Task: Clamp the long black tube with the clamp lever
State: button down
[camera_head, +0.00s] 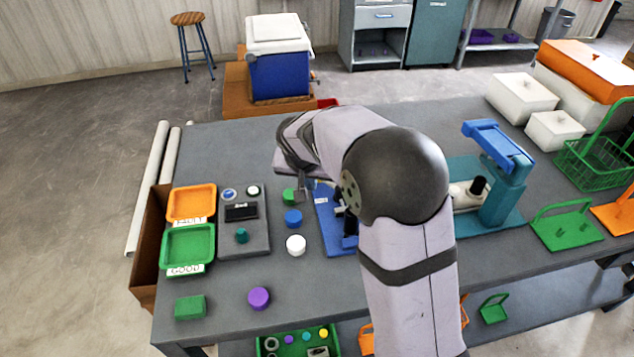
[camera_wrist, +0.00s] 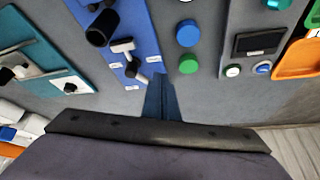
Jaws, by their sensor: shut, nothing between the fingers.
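A black tube (camera_wrist: 102,27) stands on the blue board (camera_wrist: 138,22) in the wrist view. A pale lever-like part with a T-shaped head (camera_wrist: 123,46), apparently the clamp lever, lies beside it on the board. In the head view my arm hides much of the blue board (camera_head: 326,222), including most of the tube and lever. My gripper (camera_head: 302,192) is low over the table by the board's far left corner. In the wrist view its fingers (camera_wrist: 163,82) are together and empty, beside the board's edge and apart from the tube.
A green cap (camera_head: 289,195), a blue cap (camera_head: 293,218) and a white cap (camera_head: 296,244) stand left of the board. A grey panel (camera_head: 257,240) lies further left. A teal press (camera_head: 503,200) stands right of my arm.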

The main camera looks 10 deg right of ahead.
jog(key=shift+f, duration=0.15)
jog(key=p+x, duration=0.2)
jog(key=x, duration=0.7)
jog(key=shift+w+d+p, duration=0.1)
jog(key=shift+p, duration=0.3)
jog(key=shift+w+d+p, duration=0.25)
jog(key=shift+w+p, duration=0.35)
jog(key=shift+w+d+p, duration=0.2)
jog(key=shift+w+p, duration=0.35)
jog(key=shift+w, duration=0.1)
jog(key=shift+w+d+p, duration=0.3)
jog(key=shift+w+p, duration=0.2)
jog(key=shift+w, duration=0.25)
jog(key=shift+w+b, duration=0.1)
jog(key=shift+b, duration=0.3)
